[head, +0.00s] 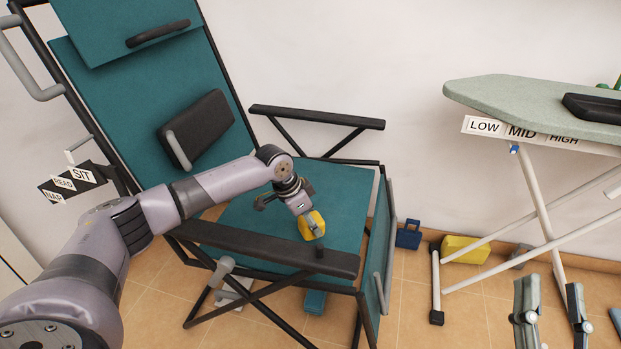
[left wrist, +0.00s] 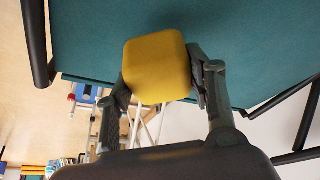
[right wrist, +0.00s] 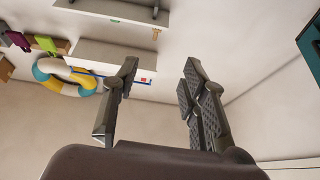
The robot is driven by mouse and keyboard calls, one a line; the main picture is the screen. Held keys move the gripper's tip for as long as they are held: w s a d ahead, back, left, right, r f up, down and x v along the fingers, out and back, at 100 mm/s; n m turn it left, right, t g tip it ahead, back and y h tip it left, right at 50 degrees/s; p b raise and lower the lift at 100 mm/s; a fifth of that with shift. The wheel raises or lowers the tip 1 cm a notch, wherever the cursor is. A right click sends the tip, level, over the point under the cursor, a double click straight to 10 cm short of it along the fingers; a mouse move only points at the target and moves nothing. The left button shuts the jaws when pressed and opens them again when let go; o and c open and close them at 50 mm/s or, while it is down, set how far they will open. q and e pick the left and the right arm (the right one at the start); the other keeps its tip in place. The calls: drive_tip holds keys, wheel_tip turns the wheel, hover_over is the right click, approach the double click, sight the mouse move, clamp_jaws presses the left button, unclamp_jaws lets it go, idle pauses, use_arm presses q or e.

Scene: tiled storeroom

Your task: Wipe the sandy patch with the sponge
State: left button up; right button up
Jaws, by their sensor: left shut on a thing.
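A yellow sponge (head: 305,228) is held over the teal chair seat (head: 345,215) by my left gripper (head: 312,222). In the left wrist view the sponge (left wrist: 158,72) sits squarely between the two fingers, with the teal fabric behind it. I cannot tell whether the sponge touches the seat. I see no sandy patch in any view; the arm, gripper and armrest hide parts of the seat. My right gripper (head: 552,310) is at the lower right of the head view. Its fingers stand apart and empty in the right wrist view (right wrist: 158,85).
The near armrest (head: 270,248) and far armrest (head: 318,117) flank the seat; a dark pad (head: 197,128) is on the backrest. An ironing board (head: 540,108) stands at right. A blue object (head: 408,236) and a yellow object (head: 465,249) are on the floor by the wall.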

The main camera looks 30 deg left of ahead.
use_arm(q)
drive_tip(key=shift+r+p, duration=0.45)
drive_tip(key=shift+p, duration=0.1)
drive_tip(key=shift+r+p, duration=0.4)
drive_tip(key=shift+p, duration=0.1)
drive_tip(key=shift+r+p, duration=0.25)
drive_tip(key=shift+p, duration=0.1)
use_arm(e)
drive_tip(key=shift+d+f+g+h, duration=0.55)
drive_tip(key=shift+f+g+h, duration=0.85)
drive_tip(key=shift+f+g, duration=3.45)
use_arm(q)
drive_tip(key=shift+r, duration=0.2)
drive_tip(key=shift+r+p, duration=0.4)
drive_tip(key=shift+p, duration=0.4)
drive_tip(key=shift+r+p, duration=0.4)
drive_tip(key=shift+p, duration=0.1)
use_arm(e)
drive_tip(key=s+d+f+g+h, duration=0.2)
drive_tip(key=s+f+g, duration=0.3)
drive_tip(key=f, duration=0.7)
drive_tip(key=shift+s+d+m, duration=0.4)
drive_tip(key=shift+s+d, duration=0.1)
drive_tip(key=shift+s, duration=0.9)
